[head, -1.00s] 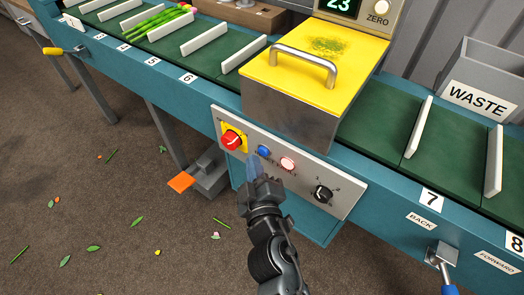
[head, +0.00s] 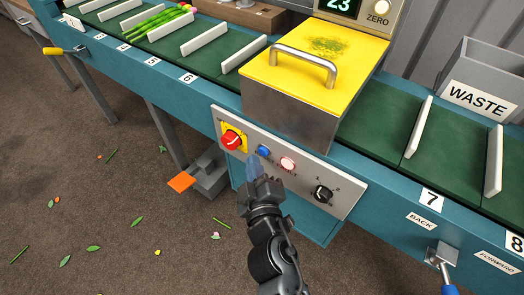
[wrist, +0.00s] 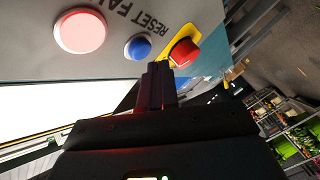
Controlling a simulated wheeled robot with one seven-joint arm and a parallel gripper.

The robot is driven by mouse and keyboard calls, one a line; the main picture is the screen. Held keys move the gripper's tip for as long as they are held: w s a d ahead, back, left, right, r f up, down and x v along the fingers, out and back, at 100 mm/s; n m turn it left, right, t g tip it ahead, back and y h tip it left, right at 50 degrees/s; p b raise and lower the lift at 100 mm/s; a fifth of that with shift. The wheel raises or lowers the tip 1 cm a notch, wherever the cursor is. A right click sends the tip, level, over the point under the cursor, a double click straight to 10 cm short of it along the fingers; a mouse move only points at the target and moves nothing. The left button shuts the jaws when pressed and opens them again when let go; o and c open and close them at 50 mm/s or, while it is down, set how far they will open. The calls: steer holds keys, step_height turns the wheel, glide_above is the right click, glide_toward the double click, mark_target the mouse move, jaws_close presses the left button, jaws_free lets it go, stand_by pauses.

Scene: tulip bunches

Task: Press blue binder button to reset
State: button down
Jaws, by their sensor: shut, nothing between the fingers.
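The blue button (head: 263,151) sits on the grey control panel (head: 335,181), between the red emergency knob (head: 232,140) on its yellow plate and a lit pinkish button (head: 288,163). My gripper (head: 253,168) is shut and empty, its fingertips just below the blue button in the head view. In the wrist view the blue button (wrist: 138,47) shows above the shut fingers (wrist: 157,72), with the red knob (wrist: 184,52) close to their right and the pink button (wrist: 81,31) to the left. The fingertips appear apart from the blue button; the exact gap cannot be told.
A black rotary knob (head: 322,194) is at the panel's right. The yellow-topped metal cover (head: 318,70) stands above the panel. A pedal with an orange plate (head: 182,181) is below left. A lever (head: 443,258) is at lower right. Tulips (head: 155,22) lie on the green belt.

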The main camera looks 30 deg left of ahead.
steer(key=shift+w, duration=0.1)
steer(key=shift+w, duration=0.35)
steer(key=shift+w+d+p, duration=0.1)
steer(key=shift+w+p, duration=0.2)
steer(key=shift+w, duration=0.1)
stand_by(0.8)
stand_by(0.4)
steer(key=shift+s+b, duration=0.4)
steer(key=shift+s, duration=0.45)
steer(key=s+b, duration=0.1)
steer(key=s, duration=0.2)
steer(key=s+b, duration=0.1)
steer(key=s, duration=0.1)
steer(key=shift+a+b, duration=0.25)
steer(key=shift+b, duration=0.1)
